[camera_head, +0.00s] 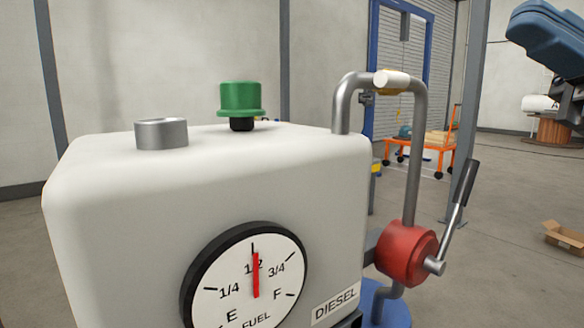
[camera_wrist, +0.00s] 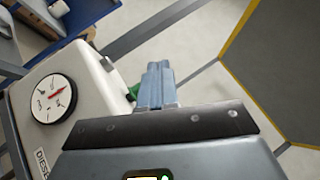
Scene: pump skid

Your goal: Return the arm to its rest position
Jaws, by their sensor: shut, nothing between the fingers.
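My gripper (camera_wrist: 157,84) shows in the wrist view with its two fingers together and nothing between them. Part of my blue arm shows at the upper right of the head view, apart from the tank. The white diesel tank (camera_head: 110,200) stands at the left of the head view and also at the left of the wrist view (camera_wrist: 88,100). On its top are an open-looking metal filler neck (camera_head: 162,134) and a green cap (camera_head: 240,98) seated on a black stub. The green cap (camera_wrist: 134,91) is partly hidden beside my fingers in the wrist view.
The fuel gauge (camera_head: 246,280) points near 1/2. A grey pipe (camera_head: 415,150) and a red pump (camera_head: 405,252) with a lever handle (camera_head: 463,190) stand right of the tank. An orange cart (camera_head: 420,152) and a cardboard box (camera_head: 565,238) are farther off. Floor between them is clear.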

